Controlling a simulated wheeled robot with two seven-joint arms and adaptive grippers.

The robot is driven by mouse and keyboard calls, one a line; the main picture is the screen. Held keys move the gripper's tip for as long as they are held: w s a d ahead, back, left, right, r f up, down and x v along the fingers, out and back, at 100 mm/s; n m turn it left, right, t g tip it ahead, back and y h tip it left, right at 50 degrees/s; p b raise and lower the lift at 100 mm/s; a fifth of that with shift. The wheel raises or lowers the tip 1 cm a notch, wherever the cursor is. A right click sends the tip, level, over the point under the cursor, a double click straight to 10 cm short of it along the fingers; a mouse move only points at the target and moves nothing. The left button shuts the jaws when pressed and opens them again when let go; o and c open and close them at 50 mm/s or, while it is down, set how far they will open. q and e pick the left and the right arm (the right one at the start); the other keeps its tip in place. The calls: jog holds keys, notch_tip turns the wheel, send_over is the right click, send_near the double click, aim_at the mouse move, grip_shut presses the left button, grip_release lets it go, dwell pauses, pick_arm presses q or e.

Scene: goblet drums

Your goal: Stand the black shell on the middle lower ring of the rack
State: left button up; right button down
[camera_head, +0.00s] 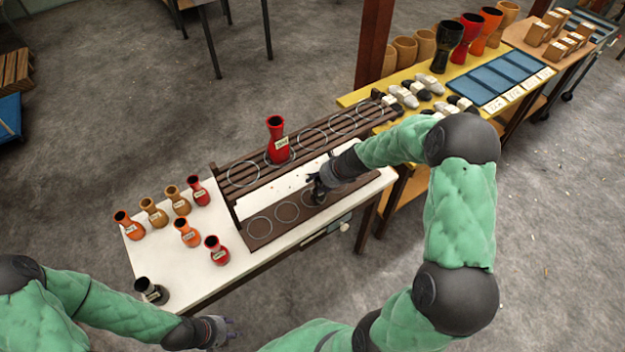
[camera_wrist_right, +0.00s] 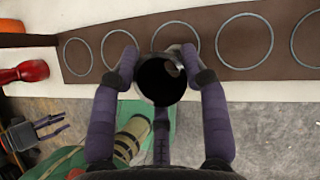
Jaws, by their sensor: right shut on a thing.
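The black shell (camera_wrist_right: 160,82) is held between the fingers of my right gripper (camera_wrist_right: 160,62), its dark round mouth facing the right wrist camera. The middle lower ring (camera_wrist_right: 175,38) lies just beyond the shell on the brown lower board, and the shell's rim overlaps its near edge in this view. I cannot tell whether the shell touches the board. In the head view my right gripper (camera_head: 317,190) is over the front of the rack (camera_head: 243,178) and hides most of the shell. My left gripper (camera_head: 228,330) is open and empty off the table's front edge.
A red shell (camera_head: 277,142) stands on the upper tier. Several small orange, tan and red shells stand on the white table (camera_head: 190,262) at left, with another black shell (camera_head: 151,290) at the front corner. The visible lower rings (camera_head: 260,227) are empty.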

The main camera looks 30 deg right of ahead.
jog(key=w, duration=0.1)
jog(key=w+a, duration=0.1)
jog(key=shift+w+a, duration=0.2)
jog(key=shift+w, duration=0.2)
jog(key=shift+s+d+f+b, duration=0.1)
jog(key=shift+s+f+b, duration=0.15)
jog(key=shift+f+b, duration=0.35)
jog(key=shift+w+f, duration=0.1)
jog(key=shift+f, duration=0.1)
jog(key=shift+f, duration=0.2)
jog(key=c, duration=0.6)
grip_release()
jog(key=shift+c, duration=0.2)
jog(key=shift+r, duration=0.1)
